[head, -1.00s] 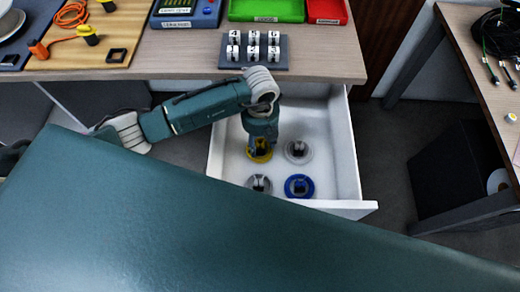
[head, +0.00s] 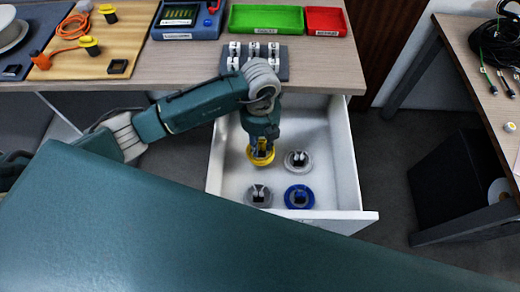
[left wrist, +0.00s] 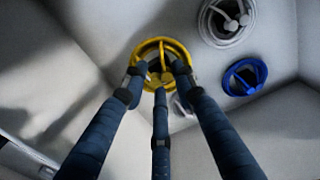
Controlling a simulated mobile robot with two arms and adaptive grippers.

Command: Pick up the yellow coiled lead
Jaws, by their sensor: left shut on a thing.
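The yellow coiled lead (head: 263,160) is a ring-shaped coil at the back left inside the open white drawer. My left gripper (head: 262,147) points down into the drawer and is shut on the coil's middle. In the left wrist view the fingers of the left gripper (left wrist: 160,78) close at the centre of the yellow coil (left wrist: 144,52). The coil seems slightly raised off the drawer floor. The fingers hide part of its middle. My right gripper is not in view.
Beside it in the drawer (head: 335,206) lie a grey coil (head: 297,167), a blue coil (head: 299,204) and another grey coil (head: 258,203). The table (head: 185,60) overhangs the drawer's back.

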